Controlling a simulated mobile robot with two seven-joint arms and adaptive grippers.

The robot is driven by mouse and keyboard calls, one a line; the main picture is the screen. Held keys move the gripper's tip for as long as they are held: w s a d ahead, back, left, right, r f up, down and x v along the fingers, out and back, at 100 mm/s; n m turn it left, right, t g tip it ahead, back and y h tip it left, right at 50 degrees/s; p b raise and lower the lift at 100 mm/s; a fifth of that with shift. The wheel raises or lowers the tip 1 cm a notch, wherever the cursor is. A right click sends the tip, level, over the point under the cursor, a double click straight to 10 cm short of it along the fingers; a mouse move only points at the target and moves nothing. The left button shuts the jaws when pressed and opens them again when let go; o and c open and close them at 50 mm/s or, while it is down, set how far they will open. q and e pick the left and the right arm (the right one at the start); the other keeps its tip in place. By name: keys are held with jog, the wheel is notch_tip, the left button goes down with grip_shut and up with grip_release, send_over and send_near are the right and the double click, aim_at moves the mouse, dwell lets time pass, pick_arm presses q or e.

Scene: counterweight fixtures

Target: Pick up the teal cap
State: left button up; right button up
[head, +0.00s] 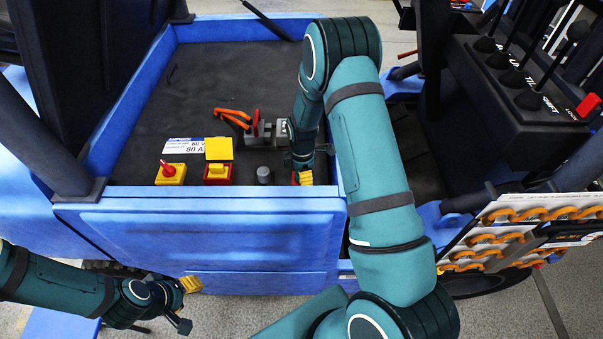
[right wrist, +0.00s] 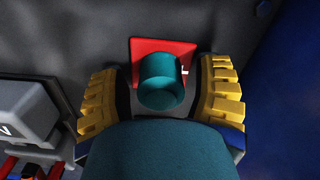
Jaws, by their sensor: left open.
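The teal cap (right wrist: 162,82) is a short round cylinder on a red square plate (right wrist: 137,48) in the right wrist view. My right gripper (right wrist: 160,98) is open around it, with one yellow ribbed finger on each side and a narrow gap to both. In the head view, my right gripper (head: 303,178) reaches down into the blue-walled bay near its front right corner, and the cap is hidden there. My left gripper (head: 187,303) is open and empty, low in front of the blue panel and far from the cap.
Left of my right gripper stand a grey cylinder (head: 264,175), a yellow switch on a red base (head: 217,174) and a red knob on a yellow base (head: 170,174). Behind are a grey connector (head: 257,133) and an orange handle (head: 232,117). Blue walls (head: 200,192) edge the bay.

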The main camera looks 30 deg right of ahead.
jog(key=c, duration=0.4)
notch_tip(320, 180, up, 10)
dwell(0.5)
